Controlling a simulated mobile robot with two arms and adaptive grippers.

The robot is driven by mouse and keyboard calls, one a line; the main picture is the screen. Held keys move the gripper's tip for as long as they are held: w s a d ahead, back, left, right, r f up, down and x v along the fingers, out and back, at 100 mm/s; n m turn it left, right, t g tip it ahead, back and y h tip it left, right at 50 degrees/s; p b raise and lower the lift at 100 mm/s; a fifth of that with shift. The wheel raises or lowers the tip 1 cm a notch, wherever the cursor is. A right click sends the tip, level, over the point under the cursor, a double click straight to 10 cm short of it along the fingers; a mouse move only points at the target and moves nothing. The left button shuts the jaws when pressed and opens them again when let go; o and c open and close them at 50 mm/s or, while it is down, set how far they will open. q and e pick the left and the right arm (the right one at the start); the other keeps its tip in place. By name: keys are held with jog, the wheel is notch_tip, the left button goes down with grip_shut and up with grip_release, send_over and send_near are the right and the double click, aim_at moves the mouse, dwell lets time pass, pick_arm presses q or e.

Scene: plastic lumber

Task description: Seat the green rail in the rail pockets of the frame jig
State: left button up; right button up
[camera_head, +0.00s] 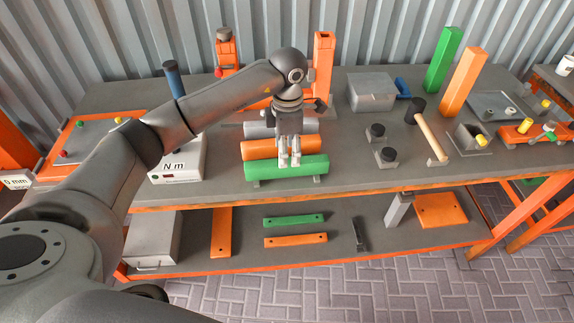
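The green rail (265,170) is a thick green bar lying level at the front of a low rack on the bench. An orange bar (262,148) and a grey bar (258,129) lie behind it. My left gripper (290,160) points down over the middle of the green rail, its two fingertips overlapping the rail's top edge. I cannot tell whether they touch or grip it. My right gripper is not in view.
A torque meter (180,160) stands left of the bars. Flat green and orange slats lie on the lower shelf (345,240).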

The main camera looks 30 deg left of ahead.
pick_arm(q)
notch_tip(320, 180, down, 4)
jog(key=shift+s+p, duration=0.15)
jog(key=shift+p, duration=0.8)
jog(key=shift+f, duration=0.6)
grip_shut()
